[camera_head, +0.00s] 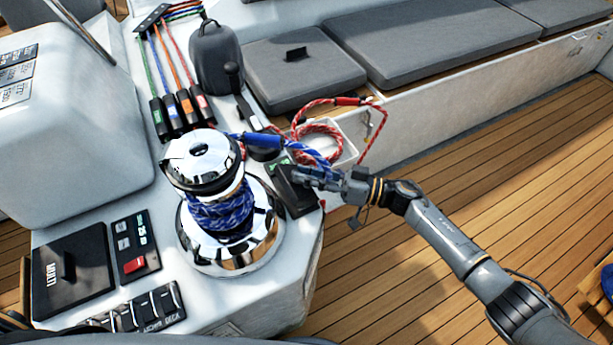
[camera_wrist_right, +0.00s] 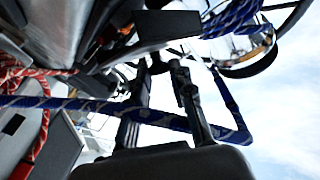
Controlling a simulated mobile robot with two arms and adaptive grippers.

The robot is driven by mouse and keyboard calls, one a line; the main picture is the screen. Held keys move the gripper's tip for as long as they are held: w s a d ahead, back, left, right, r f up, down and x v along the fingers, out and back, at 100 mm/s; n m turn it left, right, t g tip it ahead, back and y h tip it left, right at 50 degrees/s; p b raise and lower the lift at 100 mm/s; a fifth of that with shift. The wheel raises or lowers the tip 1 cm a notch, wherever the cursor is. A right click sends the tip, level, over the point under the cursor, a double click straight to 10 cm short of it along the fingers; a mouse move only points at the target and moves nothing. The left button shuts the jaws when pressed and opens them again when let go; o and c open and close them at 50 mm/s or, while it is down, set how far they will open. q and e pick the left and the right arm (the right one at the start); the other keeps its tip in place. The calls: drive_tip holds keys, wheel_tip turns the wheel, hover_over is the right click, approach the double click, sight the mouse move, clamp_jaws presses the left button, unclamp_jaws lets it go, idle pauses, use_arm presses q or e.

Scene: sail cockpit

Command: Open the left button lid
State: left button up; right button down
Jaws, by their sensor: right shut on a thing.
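My right gripper (camera_head: 312,178) reaches in from the right to the console edge, just right of the chrome winch (camera_head: 228,215). It is at a dark flat button lid (camera_head: 293,192) beside the winch base. In the right wrist view the fingers (camera_wrist_right: 160,62) are close together, with a dark flat plate (camera_wrist_right: 167,26), apparently the lid, at their tips. The gripper is shut on it. The fingers and winch partly hide the lid, so how far it is tilted cannot be told.
Blue rope (camera_head: 222,212) wraps the winch and runs right, close behind my right gripper. A red rope (camera_head: 318,130) lies coiled at a white pocket. A winch handle (camera_head: 236,80) stands behind. A switch panel (camera_head: 135,248) is left of the winch. Teak floor (camera_head: 480,170) is open at right.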

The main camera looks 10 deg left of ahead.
idle(0.3)
drive_tip(key=c, duration=1.2)
unclamp_jaws()
drive_tip(key=d, duration=0.4)
drive_tip(key=s+d, duration=0.1)
drive_tip(key=d, duration=0.3)
drive_tip(key=d+f, duration=0.1)
drive_tip(key=d, duration=0.3)
drive_tip(key=shift+s, duration=0.2)
